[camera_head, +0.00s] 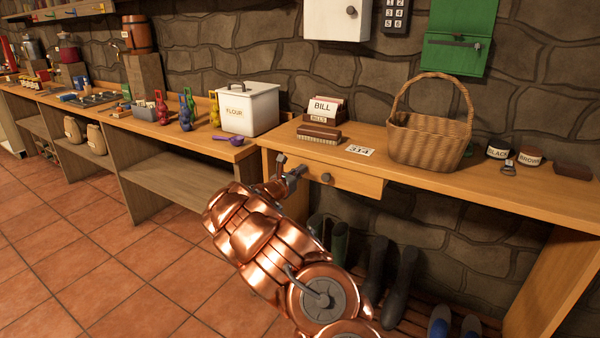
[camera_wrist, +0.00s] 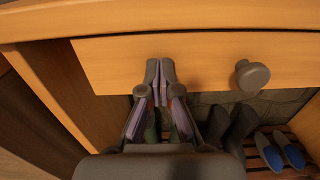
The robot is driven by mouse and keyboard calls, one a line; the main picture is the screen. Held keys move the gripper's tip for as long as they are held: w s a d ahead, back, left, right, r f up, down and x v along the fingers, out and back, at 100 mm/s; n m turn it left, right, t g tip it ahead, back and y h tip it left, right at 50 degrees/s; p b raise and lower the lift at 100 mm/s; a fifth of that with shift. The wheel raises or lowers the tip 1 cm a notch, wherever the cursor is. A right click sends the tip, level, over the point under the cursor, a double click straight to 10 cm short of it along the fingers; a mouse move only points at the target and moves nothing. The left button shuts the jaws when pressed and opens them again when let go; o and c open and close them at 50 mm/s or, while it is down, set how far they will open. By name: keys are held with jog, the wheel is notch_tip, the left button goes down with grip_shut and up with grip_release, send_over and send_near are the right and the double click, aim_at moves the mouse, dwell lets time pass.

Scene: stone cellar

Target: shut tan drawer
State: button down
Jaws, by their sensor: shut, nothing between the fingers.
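The tan drawer (camera_head: 352,183) sits under the top of the wooden bench at the right, with a round grey knob (camera_head: 326,178) on its front. In the wrist view the drawer front (camera_wrist: 200,57) spans the upper picture, with the knob (camera_wrist: 252,76) right of my fingers. The front looks close to the bench edge; I cannot tell whether a small gap is left. My gripper (camera_head: 299,172) is shut and empty, its fingertips (camera_wrist: 160,64) at the drawer front, left of the knob. I cannot tell if they touch it.
On the bench (camera_head: 490,190) stand a wicker basket (camera_head: 428,138), a bill holder (camera_head: 325,110), a brush (camera_head: 319,133), a number card (camera_head: 360,151) and polish tins (camera_head: 529,156). Dark boots (camera_head: 388,275) and blue slippers (camera_head: 455,326) are below. Tiled floor (camera_head: 90,250) is free at left.

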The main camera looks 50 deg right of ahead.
jog(key=s+a, duration=0.2)
jog(key=a, duration=1.1)
jog(key=shift+a+f, duration=0.2)
jog(key=shift+a, duration=0.05)
jog(key=s+a+r+m+g+y, duration=0.1)
jog(key=s+r+m+g, duration=0.3)
jog(key=s, duration=0.3)
jog(key=s+a+r+m+g+y, duration=0.1)
jog(key=s+r+m+g, duration=0.1)
jog(key=s+r+m, duration=0.35)
jog(key=s+a+f+m+g+y, duration=0.1)
jog(key=s+a+f+m+y, duration=0.1)
jog(key=s+a+m, duration=0.3)
jog(key=s+a+f+m+g+y, duration=0.1)
jog(key=s+a+f+m+y, duration=0.1)
jog(key=s, duration=0.5)
jog(key=s+a+f+m+t+y, duration=0.15)
jog(key=s+a+y, duration=0.25)
jog(key=a, duration=0.6)
jog(key=s+a+f+m+y, duration=0.1)
jog(key=s+a+f+y, duration=0.25)
jog(key=a, duration=0.65)
jog(key=s+a+f+m+t+y, duration=0.15)
jog(key=s+a+y, duration=0.3)
jog(key=a, duration=0.55)
notch_tip(320, 180, up, 22)
jog(key=s+p, duration=0.2)
jog(key=p, duration=1.9)
jog(key=shift+a+p, duration=0.4)
